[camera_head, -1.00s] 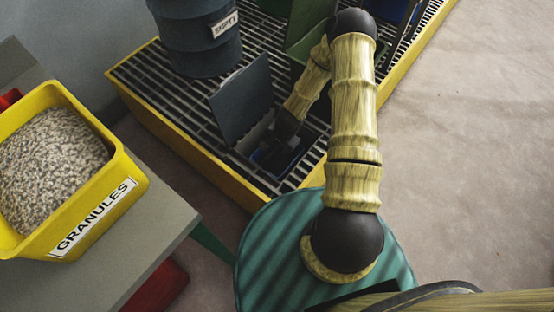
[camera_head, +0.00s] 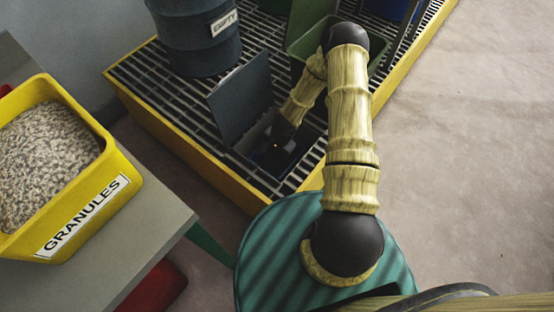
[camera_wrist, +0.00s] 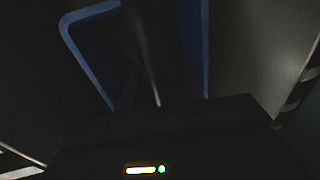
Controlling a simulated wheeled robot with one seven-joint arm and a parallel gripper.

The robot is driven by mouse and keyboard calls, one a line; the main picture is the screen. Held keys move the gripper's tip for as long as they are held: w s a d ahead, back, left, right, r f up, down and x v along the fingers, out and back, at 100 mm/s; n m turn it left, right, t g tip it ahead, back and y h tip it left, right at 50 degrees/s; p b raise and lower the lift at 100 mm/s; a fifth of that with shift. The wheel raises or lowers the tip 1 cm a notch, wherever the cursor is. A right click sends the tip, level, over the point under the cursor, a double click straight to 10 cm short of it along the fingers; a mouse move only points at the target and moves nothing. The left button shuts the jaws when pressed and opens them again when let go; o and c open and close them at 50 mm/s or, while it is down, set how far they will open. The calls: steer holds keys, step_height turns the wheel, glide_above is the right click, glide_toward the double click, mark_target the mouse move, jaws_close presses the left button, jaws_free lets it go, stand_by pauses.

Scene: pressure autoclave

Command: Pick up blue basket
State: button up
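The blue basket shows in the wrist view as a dark blue rim (camera_wrist: 205,50) with a dim interior. In the head view only a little dark blue of it shows, low inside a dark open box with a raised dark lid (camera_head: 241,98). My gripper (camera_head: 275,150) points down into that box, at the basket. My wrist and gripper body hide most of the basket in the head view. The wrist view is very dark. I cannot make out the finger gap or whether the fingers touch the basket.
The box stands on a grated, yellow-edged platform (camera_head: 190,115). A dark blue drum marked EMPTY (camera_head: 195,40) stands behind it, and a green bin (camera_head: 300,45) to the right. A yellow granules tub (camera_head: 105,205) sits on a grey table (camera_head: 150,215). Floor at right is clear.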

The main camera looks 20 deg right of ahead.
jaws_close()
steer(key=shift+r, duration=0.15)
step_height(320, 180, up, 10)
steer(key=p, duration=0.3)
steer(key=shift+p, duration=0.4)
